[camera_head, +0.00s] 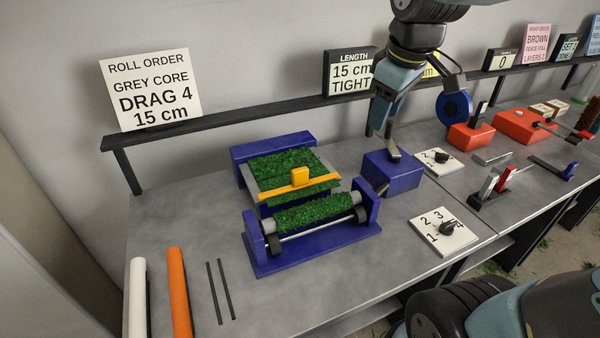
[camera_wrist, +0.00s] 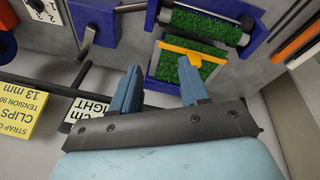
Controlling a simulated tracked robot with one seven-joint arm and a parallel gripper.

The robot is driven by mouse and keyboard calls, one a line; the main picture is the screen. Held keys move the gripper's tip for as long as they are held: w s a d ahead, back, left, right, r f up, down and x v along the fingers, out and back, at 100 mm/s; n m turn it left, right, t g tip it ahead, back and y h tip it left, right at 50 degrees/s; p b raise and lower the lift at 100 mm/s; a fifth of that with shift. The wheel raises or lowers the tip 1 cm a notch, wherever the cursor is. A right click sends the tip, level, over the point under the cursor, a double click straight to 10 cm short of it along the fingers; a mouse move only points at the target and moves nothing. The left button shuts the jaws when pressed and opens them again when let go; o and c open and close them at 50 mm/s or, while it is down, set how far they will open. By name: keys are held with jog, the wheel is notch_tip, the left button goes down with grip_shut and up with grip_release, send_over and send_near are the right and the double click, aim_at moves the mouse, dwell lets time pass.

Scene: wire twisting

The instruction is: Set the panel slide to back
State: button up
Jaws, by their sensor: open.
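The slide is a yellow crossbar (camera_head: 295,189) with an upright yellow knob (camera_head: 299,175). It lies across the front part of a green turf panel (camera_head: 282,163) in a blue frame. The crossbar also shows in the wrist view (camera_wrist: 180,50), beyond my fingertips and toward the right one. My gripper (camera_head: 378,130) is open and empty, above the bench and to the right of the panel, apart from the slide. Both fingers (camera_wrist: 158,75) show in the wrist view with a gap between them.
A blue box (camera_head: 392,178) with a grey lever stands close below my gripper. A green roller (camera_head: 313,212) in a blue stand sits in front of the panel. A rail (camera_head: 220,115) with signs runs behind. Dial plates (camera_head: 443,232) lie at right.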

jog(key=w+a+f+n+g, duration=0.2)
jog(key=w+a+f+n, duration=0.1)
jog(key=w+a+n, duration=0.3)
jog(key=n+g, duration=0.1)
jog(key=n, duration=0.6)
send_over(300, 169)
notch_tip(300, 169, down, 5)
jog(key=shift+h, duration=0.3)
notch_tip(300, 169, down, 14)
jog(key=shift+w, duration=0.1)
jog(key=shift+c, duration=0.2)
grip_shut()
